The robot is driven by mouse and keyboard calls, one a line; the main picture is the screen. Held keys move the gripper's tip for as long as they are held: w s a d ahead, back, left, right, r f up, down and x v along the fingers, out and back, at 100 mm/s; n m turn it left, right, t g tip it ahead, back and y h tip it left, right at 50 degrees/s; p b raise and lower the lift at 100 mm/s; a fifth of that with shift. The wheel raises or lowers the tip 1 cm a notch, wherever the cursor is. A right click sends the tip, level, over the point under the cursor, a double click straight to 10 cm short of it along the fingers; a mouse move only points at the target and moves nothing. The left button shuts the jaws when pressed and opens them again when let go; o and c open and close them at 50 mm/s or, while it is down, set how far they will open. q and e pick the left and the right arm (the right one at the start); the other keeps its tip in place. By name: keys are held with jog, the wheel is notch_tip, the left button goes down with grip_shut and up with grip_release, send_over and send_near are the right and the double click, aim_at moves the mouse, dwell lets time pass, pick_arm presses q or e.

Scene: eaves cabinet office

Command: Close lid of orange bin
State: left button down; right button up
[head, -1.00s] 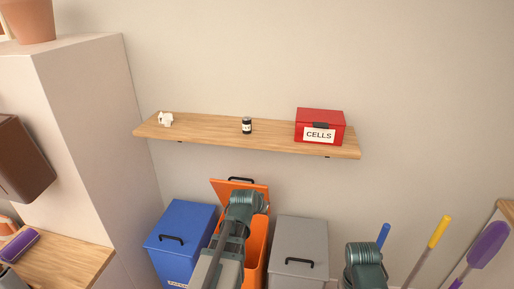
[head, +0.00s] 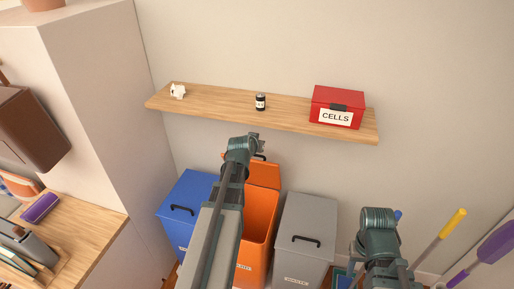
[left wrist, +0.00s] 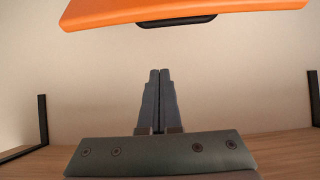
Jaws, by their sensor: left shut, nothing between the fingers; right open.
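The orange bin (head: 258,222) stands between a blue and a grey bin in the head view. Its orange lid (head: 266,174) is open, tilted up at the back near the wall. In the left wrist view the lid (left wrist: 185,9) crosses the top, with its black handle (left wrist: 178,20) on the near edge. My left gripper (left wrist: 158,73) is shut and empty, apart from the lid in that picture. In the head view its wrist covers the lid's left part and hides the fingers. My right gripper (head: 379,222) is open, in front and right of the grey bin; its fingers hardly show.
A blue bin (head: 189,207) and a grey bin (head: 305,232) flank the orange one. A wooden shelf (head: 215,103) above holds a red CELLS box (head: 337,106), a small dark jar (head: 261,102) and a white object (head: 178,91). Long-handled tools (head: 445,232) stand at right.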

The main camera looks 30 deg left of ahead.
aim_at(260, 156)
pick_arm(q)
jog(key=f+b, duration=0.1)
jog(key=f, duration=0.1)
jog(key=w+f+b, duration=0.1)
jog(key=f+b, duration=0.1)
jog(key=w+f+b, duration=0.1)
jog(key=f+b, duration=0.1)
jog(key=shift+w+a, duration=0.1)
jog(key=shift+a, duration=0.15)
jog(key=shift+s, duration=0.2)
